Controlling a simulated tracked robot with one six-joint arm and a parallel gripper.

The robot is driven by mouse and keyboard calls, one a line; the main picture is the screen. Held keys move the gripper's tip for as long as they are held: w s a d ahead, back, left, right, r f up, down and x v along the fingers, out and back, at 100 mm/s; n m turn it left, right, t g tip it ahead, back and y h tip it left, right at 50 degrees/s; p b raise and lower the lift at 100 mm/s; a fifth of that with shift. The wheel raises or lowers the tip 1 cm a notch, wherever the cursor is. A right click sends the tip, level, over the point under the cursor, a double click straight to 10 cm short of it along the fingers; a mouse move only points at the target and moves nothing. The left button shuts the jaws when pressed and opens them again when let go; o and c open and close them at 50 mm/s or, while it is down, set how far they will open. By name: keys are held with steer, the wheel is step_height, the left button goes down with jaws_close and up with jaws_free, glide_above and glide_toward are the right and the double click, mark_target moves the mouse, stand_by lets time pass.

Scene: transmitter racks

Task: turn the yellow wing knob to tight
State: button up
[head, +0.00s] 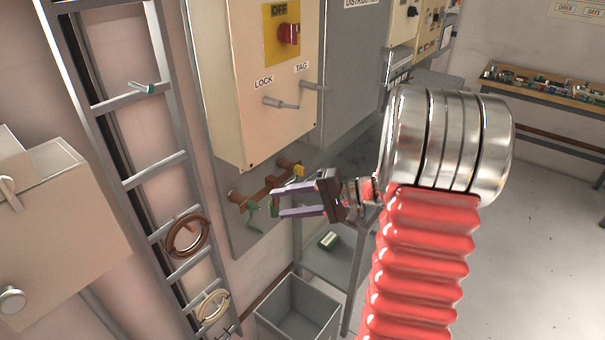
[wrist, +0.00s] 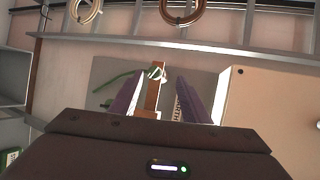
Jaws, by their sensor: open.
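The yellow wing knob (head: 298,170) is small in the head view, near the right end of a copper bar (head: 262,190) on a grey wall plate below the beige cabinet. Its angle is too small to read. My gripper (head: 279,200) is open, its two purple fingers pointing left, just below the knob and in front of the bar in the picture. In the wrist view my gripper (wrist: 165,82) shows no object held, and the copper bar (wrist: 152,98) appears between the fingers with a green and white part (wrist: 156,73) at its end. I cannot make out the yellow knob there.
The beige cabinet (head: 250,90) with a red OFF switch (head: 288,34) and a LOCK/TAG handle (head: 281,103) overhangs the bar. A ladder rack (head: 155,170) with cable coils stands left. A grey bin (head: 298,305) and a metal stand (head: 335,265) are below.

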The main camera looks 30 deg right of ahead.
mark_target(300, 171)
steer(key=d+f+m+t+h, duration=0.2)
steer(key=d+t, duration=0.1)
steer(key=d, duration=0.6)
steer(key=d+f+m+t+h, duration=0.2)
steer(key=d+m+t, duration=0.1)
steer(key=d, duration=0.7)
steer(key=shift+d+f+t, duration=0.15)
steer(key=shift+f+t, duration=0.25)
steer(key=shift+t, duration=0.2)
steer(key=x, duration=1.3)
steer(key=shift+w, duration=0.35)
